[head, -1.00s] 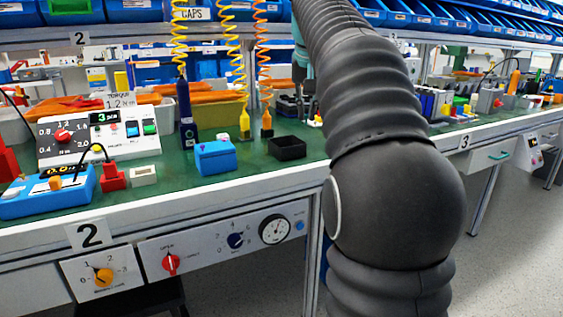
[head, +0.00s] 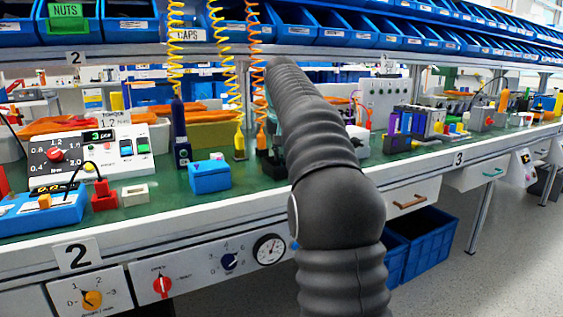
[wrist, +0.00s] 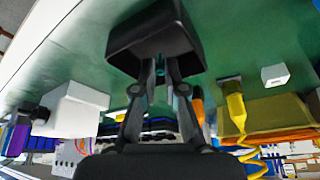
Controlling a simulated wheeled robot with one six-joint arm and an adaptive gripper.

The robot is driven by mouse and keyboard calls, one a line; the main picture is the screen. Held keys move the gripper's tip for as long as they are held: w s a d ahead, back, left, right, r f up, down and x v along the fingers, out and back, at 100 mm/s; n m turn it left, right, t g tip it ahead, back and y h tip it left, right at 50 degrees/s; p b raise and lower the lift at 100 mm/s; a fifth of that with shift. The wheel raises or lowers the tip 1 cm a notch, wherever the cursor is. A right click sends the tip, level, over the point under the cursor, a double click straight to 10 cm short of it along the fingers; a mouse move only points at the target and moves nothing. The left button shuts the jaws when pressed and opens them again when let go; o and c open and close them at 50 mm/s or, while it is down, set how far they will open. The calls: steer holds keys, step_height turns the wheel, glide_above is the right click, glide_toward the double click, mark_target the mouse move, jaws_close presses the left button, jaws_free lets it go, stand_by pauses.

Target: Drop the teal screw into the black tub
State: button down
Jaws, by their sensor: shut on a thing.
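The black tub (wrist: 124,42) is at the top of the wrist view, on the green worktop. In the head view the tub (head: 270,168) is partly hidden behind my arm. My gripper (wrist: 160,66) has its fingertips in front of the tub's opening in the wrist view. It is shut on the teal screw (wrist: 160,70), of which only a small teal part shows between the fingers. I cannot tell whether the screw is inside the rim or just above it. In the head view my arm hides most of the gripper.
A blue box (head: 210,177) stands left of the tub. A yellow driver (wrist: 235,105) on a coiled cord is close by, with a white block (wrist: 275,75) beyond. A white box (wrist: 75,110) stands on the other side. Blue bins (head: 340,28) line the shelf above.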

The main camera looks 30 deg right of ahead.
steer(key=shift+f, duration=0.7)
steer(key=shift+f, duration=0.15)
steer(key=c, duration=1.2)
jaws_free()
